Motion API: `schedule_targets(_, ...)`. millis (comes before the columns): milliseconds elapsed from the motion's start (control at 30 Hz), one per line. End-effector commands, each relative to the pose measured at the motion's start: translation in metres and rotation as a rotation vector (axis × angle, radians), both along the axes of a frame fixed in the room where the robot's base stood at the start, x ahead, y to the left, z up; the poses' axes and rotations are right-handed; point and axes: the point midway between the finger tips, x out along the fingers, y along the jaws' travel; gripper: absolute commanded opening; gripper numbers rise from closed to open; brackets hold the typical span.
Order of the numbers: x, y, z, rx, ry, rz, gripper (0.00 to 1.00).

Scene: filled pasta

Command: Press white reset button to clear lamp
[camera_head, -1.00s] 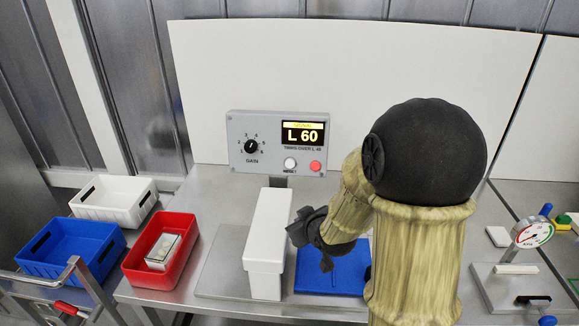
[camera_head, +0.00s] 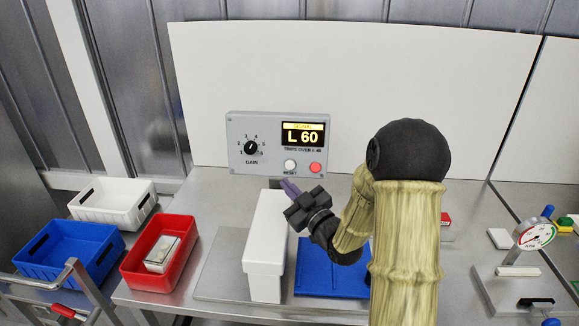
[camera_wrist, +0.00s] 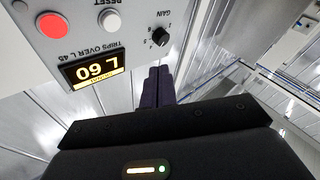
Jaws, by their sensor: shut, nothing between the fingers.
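The grey control panel (camera_head: 277,143) stands at the back of the bench. The white reset button (camera_head: 290,165) sits on its lower part, left of a red button (camera_head: 315,167). The yellow display (camera_head: 303,134) reads "L 60" under a lit yellow strip. My gripper (camera_head: 289,187) is shut and empty, its fingertips below and in front of the reset button, apart from it. In the wrist view, the panel appears upside down, with the reset button (camera_wrist: 109,21) at upper left and my shut fingers (camera_wrist: 158,84) below the gain knob (camera_wrist: 160,37).
A red bin (camera_head: 150,280), blue bin (camera_head: 60,262) and white bin (camera_head: 115,207) are at left. A gauge stand (camera_head: 513,285) is at right.

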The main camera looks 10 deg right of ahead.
Motion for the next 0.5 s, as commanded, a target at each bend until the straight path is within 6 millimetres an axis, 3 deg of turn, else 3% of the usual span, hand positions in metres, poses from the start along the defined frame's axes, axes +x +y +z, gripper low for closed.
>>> schedule_targets(233,0.013,-0.004,-0.001,0.001,0.000,-0.001,0.00)
schedule_targets(500,0.043,-0.014,-0.006,0.001,0.000,-0.002,0.00)
